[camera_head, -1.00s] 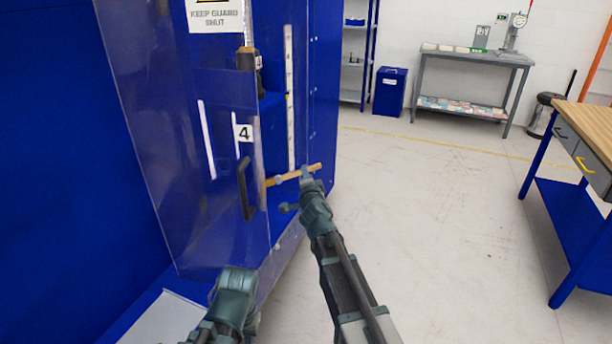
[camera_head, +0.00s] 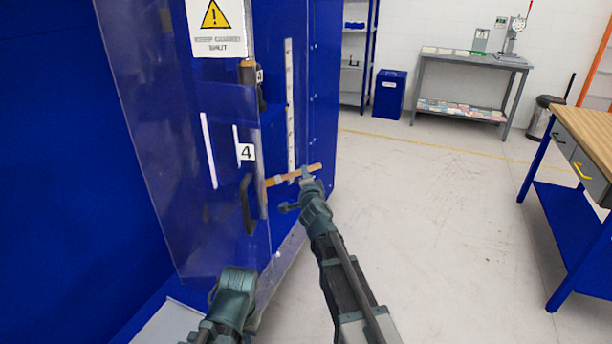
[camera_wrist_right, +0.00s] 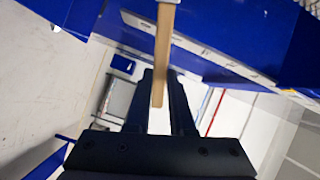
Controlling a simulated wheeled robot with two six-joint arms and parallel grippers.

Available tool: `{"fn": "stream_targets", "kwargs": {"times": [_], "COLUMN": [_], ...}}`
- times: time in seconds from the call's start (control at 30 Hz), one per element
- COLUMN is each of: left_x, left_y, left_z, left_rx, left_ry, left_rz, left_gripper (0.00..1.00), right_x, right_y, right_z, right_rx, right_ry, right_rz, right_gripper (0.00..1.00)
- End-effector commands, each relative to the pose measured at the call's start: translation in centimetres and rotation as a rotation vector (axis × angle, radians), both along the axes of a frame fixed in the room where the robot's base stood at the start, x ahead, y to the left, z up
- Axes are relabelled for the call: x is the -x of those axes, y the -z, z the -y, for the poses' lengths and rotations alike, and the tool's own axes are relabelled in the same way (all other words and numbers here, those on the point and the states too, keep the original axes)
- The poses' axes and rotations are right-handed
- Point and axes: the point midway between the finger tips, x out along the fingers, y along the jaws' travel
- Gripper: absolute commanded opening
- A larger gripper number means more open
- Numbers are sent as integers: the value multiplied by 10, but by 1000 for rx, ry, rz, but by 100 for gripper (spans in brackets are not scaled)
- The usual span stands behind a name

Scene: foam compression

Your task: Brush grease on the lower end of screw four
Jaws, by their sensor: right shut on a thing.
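My right gripper (camera_head: 306,174) is shut on a wooden-handled brush (camera_head: 283,179), held nearly level. Its left end reaches the edge of the clear guard door; I cannot tell whether it touches anything. In the right wrist view the brush handle (camera_wrist_right: 163,50) runs between the fingers and out of the top, so its tip is out of frame. A label "4" (camera_head: 247,152) shows at the guard, left of and above the brush. I cannot clearly make out screw four or its lower end. Part of my left arm shows at the bottom; its fingertips cannot be made out.
The clear guard door (camera_head: 160,130) has a black handle (camera_head: 248,205) close to the brush and a warning sign (camera_head: 217,28). A white scale strip (camera_head: 290,105) stands behind. A wood-topped bench (camera_head: 590,135) is at right. The floor between is clear.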

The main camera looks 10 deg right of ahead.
Motion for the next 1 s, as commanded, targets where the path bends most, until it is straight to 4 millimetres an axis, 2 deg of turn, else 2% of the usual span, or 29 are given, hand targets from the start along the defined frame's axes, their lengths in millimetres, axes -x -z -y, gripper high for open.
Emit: {"fn": "stream_targets", "kwargs": {"times": [0.4,0.8,1.0], "left_x": [0,0,0], "left_y": [-16,1,2], "left_z": [0,0,0], "left_rx": [0,0,0], "left_ry": [0,0,0], "left_rz": [0,0,0], "left_gripper": [27,27,27], "right_x": [0,0,0], "right_y": [-16,1,2], "right_z": [-1,0,0], "right_rx": [-1,0,0], "right_ry": [-1,-1,-1], "right_rz": [1,1,1], "right_gripper": [0,0,0]}}
